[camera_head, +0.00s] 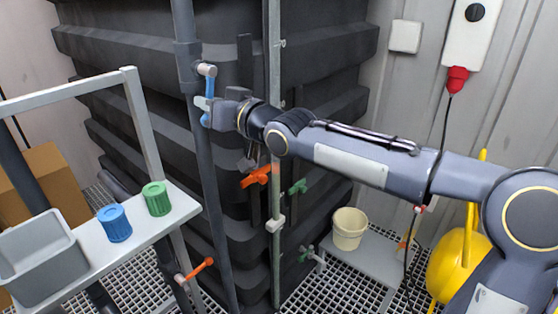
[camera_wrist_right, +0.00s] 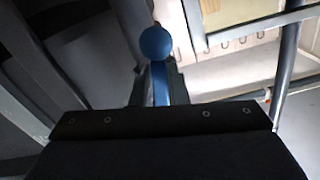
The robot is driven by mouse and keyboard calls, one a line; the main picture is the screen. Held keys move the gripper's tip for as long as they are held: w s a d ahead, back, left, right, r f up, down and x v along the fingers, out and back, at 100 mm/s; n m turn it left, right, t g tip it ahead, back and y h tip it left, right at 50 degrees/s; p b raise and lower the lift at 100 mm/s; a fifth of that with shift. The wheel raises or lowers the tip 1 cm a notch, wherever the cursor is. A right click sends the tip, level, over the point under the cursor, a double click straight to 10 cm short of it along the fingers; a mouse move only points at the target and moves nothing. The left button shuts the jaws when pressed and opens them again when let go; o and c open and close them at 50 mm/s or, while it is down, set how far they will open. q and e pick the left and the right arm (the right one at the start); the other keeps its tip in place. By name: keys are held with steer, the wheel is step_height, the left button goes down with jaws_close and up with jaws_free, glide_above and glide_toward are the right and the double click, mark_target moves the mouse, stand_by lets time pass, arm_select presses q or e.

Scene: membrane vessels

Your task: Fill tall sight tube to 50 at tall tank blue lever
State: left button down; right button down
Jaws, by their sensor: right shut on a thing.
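The blue lever (camera_head: 210,88) hangs from a valve on the grey vertical pipe (camera_head: 188,60) in front of the tall dark ribbed tank (camera_head: 320,60). My right gripper (camera_head: 212,108) is shut on the blue lever. In the right wrist view the lever's round blue knob (camera_wrist_right: 156,42) shows just beyond the gripper's dark edge, with the blue shaft running down behind it. A pale vertical tube (camera_head: 275,130), which looks like the sight tube, runs down the tank's corner. No level can be read on it. My left gripper is not in view.
Orange (camera_head: 257,176) and green (camera_head: 298,187) handles sit beside the tube. Another orange lever (camera_head: 200,268) is lower left. A shelf at left holds a blue jar (camera_head: 114,223), a green jar (camera_head: 157,198) and a grey bin (camera_head: 38,262). A cream bucket (camera_head: 349,229) stands on a low bench.

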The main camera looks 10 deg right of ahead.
steer(key=shift+a+f, duration=0.1)
steer(key=shift+f, duration=0.25)
steer(key=shift+s+a+r+m+b, duration=0.2)
steer(key=shift+s+a+m+b, duration=0.3)
steer(key=shift+m+b, duration=0.45)
steer(key=s+a+r+m+p, duration=0.2)
steer(key=r+m+p, duration=0.4)
steer(key=m, duration=0.8)
steer(key=shift+a+r+p, duration=0.25)
steer(key=shift+a+p, duration=0.1)
steer(key=shift+a, duration=0.15)
steer(key=c, duration=1.4)
jaws_free()
